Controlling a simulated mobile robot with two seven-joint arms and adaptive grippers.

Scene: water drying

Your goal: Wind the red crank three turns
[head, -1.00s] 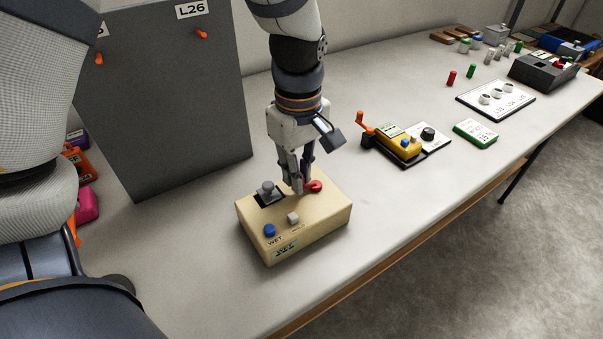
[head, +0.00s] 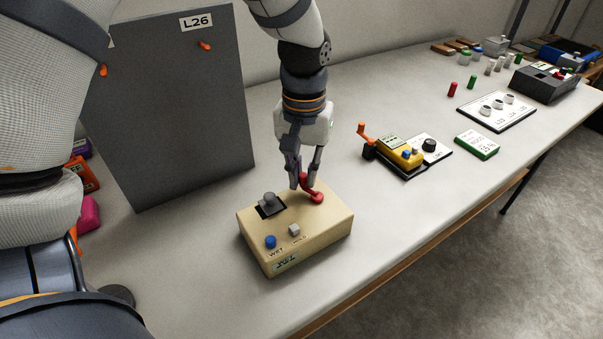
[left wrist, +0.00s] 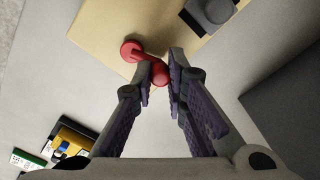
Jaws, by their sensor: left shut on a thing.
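The red crank (head: 317,197) sits on the top of a cream box (head: 325,222) near its back right corner. Its arm points toward the back left of the head view, away from the hub. My left gripper (head: 303,186) comes down from above and is shut on the crank's knob. In the left wrist view the red knob (left wrist: 160,76) lies between the two fingers, and the round red hub (left wrist: 131,50) shows beside them, clear of the fingers. My right gripper is not in view.
The box also carries a grey knob (head: 268,203), a blue button (head: 270,242) and a pale button (head: 294,230). A grey panel (head: 170,110) stands behind left. A yellow device with an orange crank (head: 367,133) stands to the right. The table between is bare.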

